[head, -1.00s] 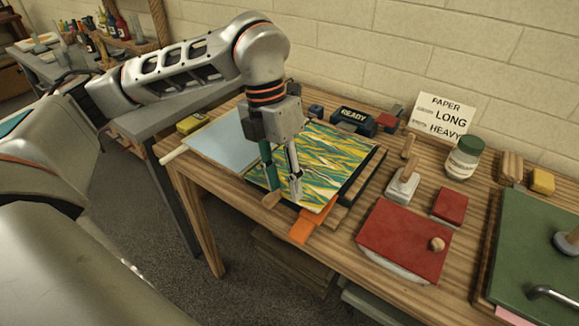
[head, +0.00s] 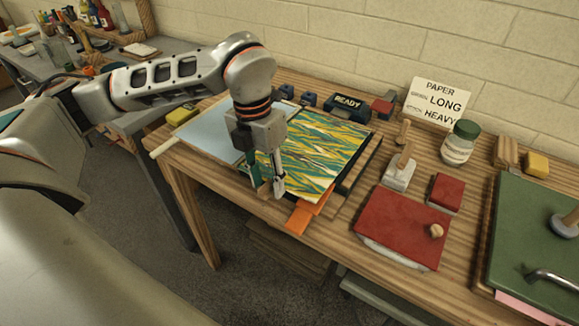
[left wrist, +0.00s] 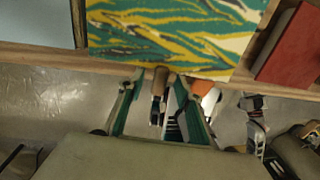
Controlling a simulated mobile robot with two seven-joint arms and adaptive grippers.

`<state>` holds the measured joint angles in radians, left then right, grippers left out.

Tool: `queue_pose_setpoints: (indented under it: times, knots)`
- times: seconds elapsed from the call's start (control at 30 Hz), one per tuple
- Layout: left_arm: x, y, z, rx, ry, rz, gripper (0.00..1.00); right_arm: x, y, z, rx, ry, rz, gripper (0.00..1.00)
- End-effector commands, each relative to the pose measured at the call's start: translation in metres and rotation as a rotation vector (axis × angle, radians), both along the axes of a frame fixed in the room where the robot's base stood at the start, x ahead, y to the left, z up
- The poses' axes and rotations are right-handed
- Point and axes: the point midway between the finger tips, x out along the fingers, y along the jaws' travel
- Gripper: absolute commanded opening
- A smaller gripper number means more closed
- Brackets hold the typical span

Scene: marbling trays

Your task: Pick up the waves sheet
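The waves sheet (head: 318,150), patterned in green, yellow and white, lies flat on a board on the wooden table. It also shows at the top of the left wrist view (left wrist: 165,35). My left gripper (head: 267,190) points down at the sheet's front left corner in the head view and hides part of that corner. Its two fingers are apart. In the left wrist view the fingers (left wrist: 160,110) stand just off the sheet's edge, with a short brown wooden handle (left wrist: 159,82) showing between them. I cannot tell whether they touch it.
A pale blue sheet (head: 205,131) lies left of the waves sheet. An orange strip (head: 301,217) sticks out at the front. A red slab (head: 402,232), a wooden-handled block (head: 399,175) and a jar (head: 459,145) stand to the right. A READY box (head: 349,107) sits behind.

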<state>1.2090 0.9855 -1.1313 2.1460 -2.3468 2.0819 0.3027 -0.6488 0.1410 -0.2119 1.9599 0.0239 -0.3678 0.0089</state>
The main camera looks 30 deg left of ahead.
Motion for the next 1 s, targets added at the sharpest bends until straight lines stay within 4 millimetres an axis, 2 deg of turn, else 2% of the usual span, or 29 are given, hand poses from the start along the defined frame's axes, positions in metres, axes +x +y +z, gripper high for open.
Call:
queue_pose_setpoints:
  times: [0.2, 0.23, 0.33, 0.37, 0.77, 0.87, 1.0]
  knots:
    - [0.000, 0.000, -0.001, 0.000, -0.002, -0.001, 0.35, 0.002, 0.000, 0.003, 0.001, -0.005, 0.000, 0.33]
    - [0.000, 0.000, -0.001, 0.000, -0.002, -0.001, 0.32, 0.002, 0.000, 0.003, 0.001, -0.006, 0.000, 0.33]
    - [0.000, 0.000, -0.001, 0.000, -0.001, -0.001, 0.06, 0.002, 0.000, 0.004, 0.002, -0.007, 0.000, 0.33]
    - [0.000, 0.000, -0.001, 0.000, -0.001, -0.001, 0.05, 0.002, 0.000, 0.004, 0.002, -0.007, 0.000, 0.33]
    - [0.000, 0.000, 0.001, 0.000, -0.001, -0.001, 0.05, 0.001, 0.001, 0.003, 0.002, -0.005, -0.001, 0.33]
    - [0.000, 0.000, 0.007, -0.001, -0.002, 0.000, 0.05, 0.001, 0.001, 0.003, 0.002, -0.004, -0.001, 0.33]
    - [0.001, 0.000, 0.024, -0.001, -0.006, 0.001, 0.05, 0.001, 0.001, 0.004, 0.001, -0.003, -0.001, 0.33]
